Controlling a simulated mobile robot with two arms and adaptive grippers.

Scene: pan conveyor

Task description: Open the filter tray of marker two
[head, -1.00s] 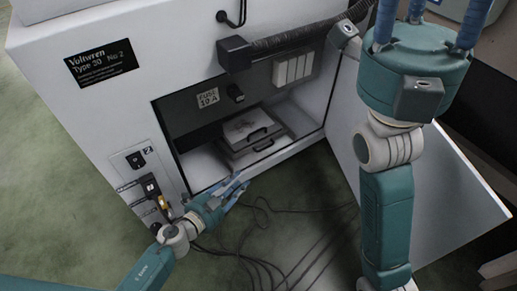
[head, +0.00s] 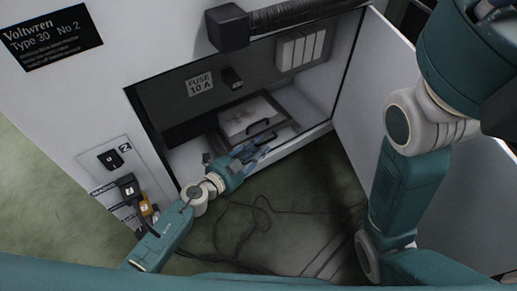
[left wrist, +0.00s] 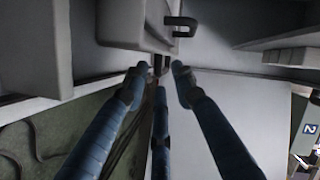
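Marker two is the white cabinet (head: 60,85) marked "No 2"; its lower compartment is open. Inside sits a pale box with a dark handle (head: 262,127), above a lower tray part (head: 287,136) mostly hidden behind my left gripper. My left gripper (head: 262,150) is at the compartment's front edge. In the left wrist view its blue fingers (left wrist: 157,78) are spread, with a dark handle (left wrist: 161,65) near and between the tips; contact cannot be told. The other handle (left wrist: 182,26) shows above. My right gripper's teal body (head: 475,55) is at upper right; its fingers are out of view.
The white door (head: 370,80) stands open to the right, behind my right arm. A black hose (head: 300,14) runs above the opening. A switch panel (head: 118,175) is at left. Cables (head: 240,225) lie on the green floor.

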